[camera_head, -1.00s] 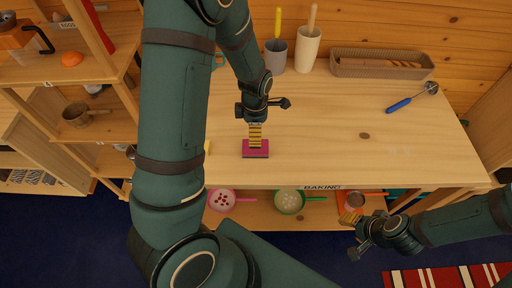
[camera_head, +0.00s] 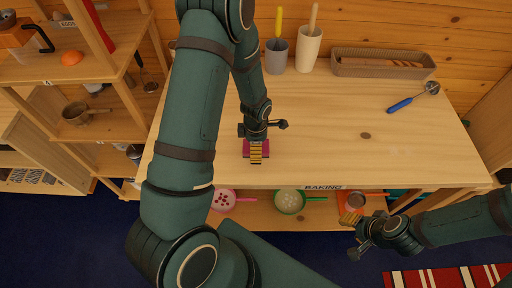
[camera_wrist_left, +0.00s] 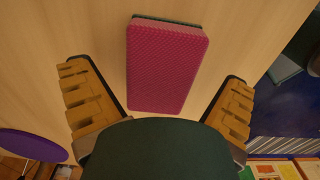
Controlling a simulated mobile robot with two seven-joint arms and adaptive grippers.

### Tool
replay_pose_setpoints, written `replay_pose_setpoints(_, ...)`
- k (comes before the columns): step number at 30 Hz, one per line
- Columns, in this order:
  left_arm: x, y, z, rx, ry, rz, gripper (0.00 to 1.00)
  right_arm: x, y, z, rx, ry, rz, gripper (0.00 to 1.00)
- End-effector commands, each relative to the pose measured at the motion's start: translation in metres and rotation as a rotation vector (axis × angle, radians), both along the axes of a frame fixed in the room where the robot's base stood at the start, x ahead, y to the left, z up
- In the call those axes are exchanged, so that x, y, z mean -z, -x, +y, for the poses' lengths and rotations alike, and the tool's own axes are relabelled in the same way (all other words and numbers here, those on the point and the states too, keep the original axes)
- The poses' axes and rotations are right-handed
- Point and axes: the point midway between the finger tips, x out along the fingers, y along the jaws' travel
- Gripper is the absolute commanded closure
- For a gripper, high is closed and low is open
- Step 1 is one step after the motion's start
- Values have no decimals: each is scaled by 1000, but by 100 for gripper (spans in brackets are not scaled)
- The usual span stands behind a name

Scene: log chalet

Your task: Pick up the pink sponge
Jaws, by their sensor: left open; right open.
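The pink sponge (camera_wrist_left: 166,66) lies flat on the wooden table, with a dark green layer showing at its far edge in the left wrist view. In the head view the sponge (camera_head: 246,147) is partly hidden behind my left gripper (camera_head: 257,158), which is over it. In the left wrist view my left gripper (camera_wrist_left: 160,108) is open, with one yellow-padded finger on each side of the sponge's near end and gaps between. My right gripper (camera_head: 350,232) is open and empty, in front of the table near its lower shelf.
A grey cup (camera_head: 277,56), a cream cup (camera_head: 308,48) and a basket (camera_head: 380,64) stand at the table's back. A blue-handled scoop (camera_head: 412,98) lies at the right. Strainers (camera_head: 290,201) sit on the lower shelf. The table's middle right is clear.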

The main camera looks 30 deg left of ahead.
Motion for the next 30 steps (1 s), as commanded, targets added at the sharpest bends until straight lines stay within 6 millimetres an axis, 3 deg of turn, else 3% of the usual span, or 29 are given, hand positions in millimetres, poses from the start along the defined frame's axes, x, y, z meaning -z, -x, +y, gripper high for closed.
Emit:
replay_pose_setpoints(1, 0, 0, 0, 0, 0, 0, 0, 0, 0, 0, 0, 0, 0, 53)
replay_pose_setpoints(6, 0, 0, 0, 0, 0, 0, 55, 0, 0, 0, 0, 0, 0, 53)
replay_pose_setpoints(19, -8, -1, 1, 1, -1, -2, 59, -1, 0, 0, 0, 0, 0, 53)
replay_pose_setpoints(30, -75, -1, 0, 0, 0, -4, 59, -6, 0, 0, 0, -1, 0, 53)
